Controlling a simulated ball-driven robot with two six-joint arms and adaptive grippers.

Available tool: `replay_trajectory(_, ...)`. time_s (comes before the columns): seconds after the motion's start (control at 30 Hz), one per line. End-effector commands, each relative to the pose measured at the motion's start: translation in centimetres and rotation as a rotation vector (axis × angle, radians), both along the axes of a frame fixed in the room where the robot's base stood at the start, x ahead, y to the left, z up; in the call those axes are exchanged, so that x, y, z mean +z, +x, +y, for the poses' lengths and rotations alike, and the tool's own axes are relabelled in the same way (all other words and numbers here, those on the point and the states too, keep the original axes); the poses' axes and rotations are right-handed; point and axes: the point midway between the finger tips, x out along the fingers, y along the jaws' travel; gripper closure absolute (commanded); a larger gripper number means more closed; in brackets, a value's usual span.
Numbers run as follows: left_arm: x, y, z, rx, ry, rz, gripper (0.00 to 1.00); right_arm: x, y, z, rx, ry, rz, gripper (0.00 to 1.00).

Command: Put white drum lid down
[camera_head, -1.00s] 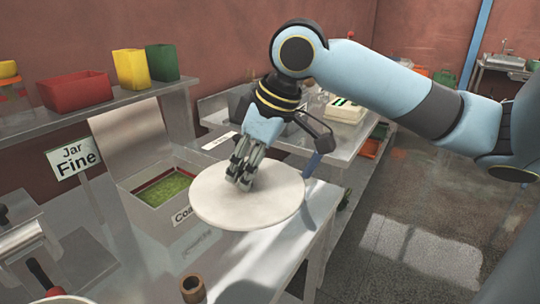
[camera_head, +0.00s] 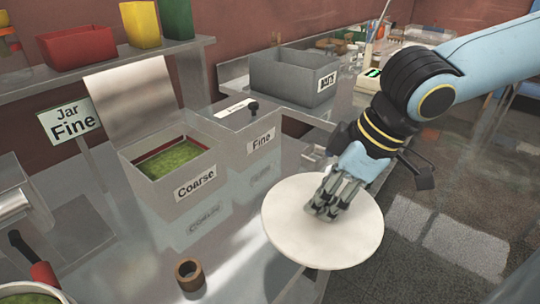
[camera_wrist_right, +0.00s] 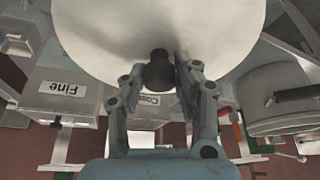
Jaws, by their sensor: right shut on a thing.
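The white drum lid (camera_head: 350,245) is a large round disc in the head view, held over the right edge of the metal table. My right gripper (camera_head: 325,205) is above it, shut on the lid's dark knob. The knob (camera_wrist_right: 158,72) shows between the two fingers in the right wrist view, with the lid's pale face (camera_wrist_right: 160,30) beyond it. In the head view the fingers hide the knob. I cannot tell how high the lid is above the table. My left gripper is not in view.
An open Coarse bin (camera_head: 195,187) with green contents and a closed Fine bin (camera_head: 262,142) stand left of the lid. A small brown ring (camera_head: 190,272) is on the table. A grey box (camera_head: 293,75) is behind. Floor shows at right.

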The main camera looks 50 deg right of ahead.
Motion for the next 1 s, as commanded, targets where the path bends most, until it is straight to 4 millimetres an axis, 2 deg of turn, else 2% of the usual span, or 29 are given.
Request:
replay_trajectory(0.3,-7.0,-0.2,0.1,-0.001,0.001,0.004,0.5,-3.3,3.9,0.3,-0.008,0.002,-0.011,1.0)
replay_trajectory(0.53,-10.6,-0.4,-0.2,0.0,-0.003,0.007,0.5,-4.8,7.1,0.9,-0.003,0.01,-0.009,1.0)
replay_trajectory(0.8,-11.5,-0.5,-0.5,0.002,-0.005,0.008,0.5,-6.4,10.5,1.0,-0.004,0.005,-0.006,1.0)
replay_trajectory(1.0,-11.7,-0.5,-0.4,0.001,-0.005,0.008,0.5,-7.1,11.4,1.1,0.0,0.0,-0.001,1.0)
